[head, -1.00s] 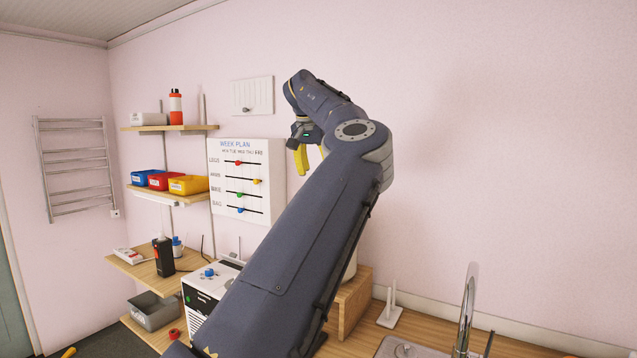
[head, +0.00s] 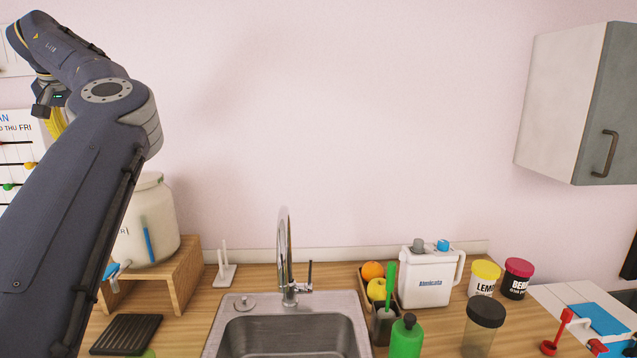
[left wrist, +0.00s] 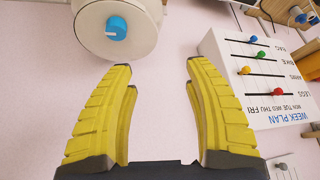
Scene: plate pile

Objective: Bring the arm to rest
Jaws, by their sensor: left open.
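My left arm comes in from the left of the head view, raised high in front of the pink wall. My left gripper (head: 55,122) hangs at the far left of that view, partly hidden behind my own arm. In the left wrist view the gripper (left wrist: 160,75) shows two yellow fingers spread wide apart with nothing between them. Only the pink wall shows between the fingers, and they touch nothing. My right gripper is in neither view.
A sink (head: 288,335) with a tall faucet (head: 285,250) is set in the wooden counter. A white dispenser (head: 152,225) stands on a wooden stand at left. A white jug (head: 428,285), fruit and jars stand at right. A wall cabinet (head: 570,100) hangs upper right. The week plan board (left wrist: 255,80) is near the gripper.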

